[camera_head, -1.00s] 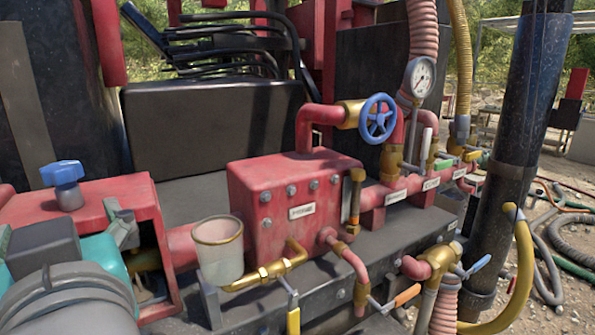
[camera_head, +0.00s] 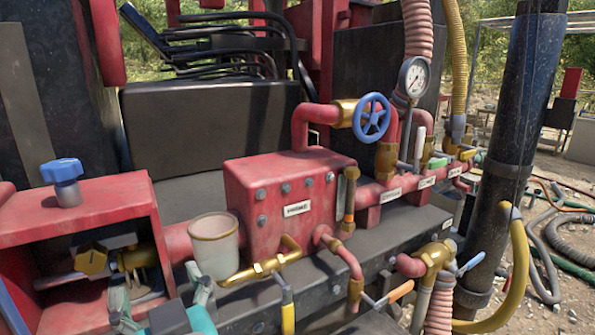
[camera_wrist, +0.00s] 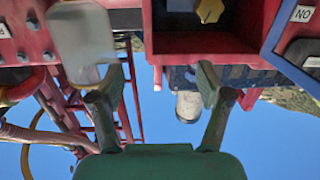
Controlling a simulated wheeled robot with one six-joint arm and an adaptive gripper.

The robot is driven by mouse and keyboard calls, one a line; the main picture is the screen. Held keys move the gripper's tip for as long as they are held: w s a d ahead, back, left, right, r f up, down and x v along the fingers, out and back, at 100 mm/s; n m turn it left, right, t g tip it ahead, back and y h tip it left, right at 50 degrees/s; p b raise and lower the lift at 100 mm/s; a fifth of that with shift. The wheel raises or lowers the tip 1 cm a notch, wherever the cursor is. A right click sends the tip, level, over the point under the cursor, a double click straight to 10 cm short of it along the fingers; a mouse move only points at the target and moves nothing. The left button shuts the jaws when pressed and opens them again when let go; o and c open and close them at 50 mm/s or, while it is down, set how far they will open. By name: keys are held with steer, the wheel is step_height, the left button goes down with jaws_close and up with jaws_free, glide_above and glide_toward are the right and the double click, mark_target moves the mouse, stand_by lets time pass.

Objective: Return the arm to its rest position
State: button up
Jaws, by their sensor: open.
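My gripper (camera_head: 160,298) is at the lower left of the head view, in front of the red open-fronted housing (camera_head: 75,222). Its two grey-green fingers are spread apart with nothing between them. The wrist view shows the gripper (camera_wrist: 155,88) too, its fingers open below the housing's edge, with blue sky behind. That view looks upside down. The brass knob (camera_head: 92,260) inside the housing is uncovered, and it also shows in the wrist view (camera_wrist: 209,10). The wrist itself is mostly below the head view's bottom edge.
A whitish cup (camera_head: 215,250) stands close to the right of my fingers; I cannot tell whether they touch. A red pump block (camera_head: 285,200), a brass pipe (camera_head: 262,268) and a blue handwheel (camera_head: 371,118) lie further right. A blue knob (camera_head: 62,182) tops the housing.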

steer(key=w+d+f+m+h, duration=0.1)
steer(key=d+f, duration=0.4)
steer(key=f, duration=0.4)
steer(key=w+d+f+h, duration=0.1)
steer(key=d+f, duration=0.4)
steer(key=f, duration=0.3)
steer(key=s+d+f+m+t+h, duration=0.1)
steer(key=s+d+f, duration=0.2)
steer(key=d+f, duration=0.3)
steer(key=s+d+f+m+h, duration=0.1)
steer(key=s+d+f+h, duration=0.15)
steer(key=d+f, duration=0.35)
steer(key=s+d+f+m+h, duration=0.1)
steer(key=s+d+f, duration=0.3)
steer(key=s, duration=0.2)
steer(key=s+d+f+m+h, duration=0.1)
steer(key=s+d+f, duration=0.2)
steer(key=s+d, duration=0.3)
steer(key=s+d+m+h, duration=0.2)
steer(key=s+d, duration=0.1)
steer(key=s, duration=1.2)
steer(key=shift+s+d+g, duration=0.2)
steer(key=shift+d+g, duration=0.05)
steer(key=shift+g, duration=0.05)
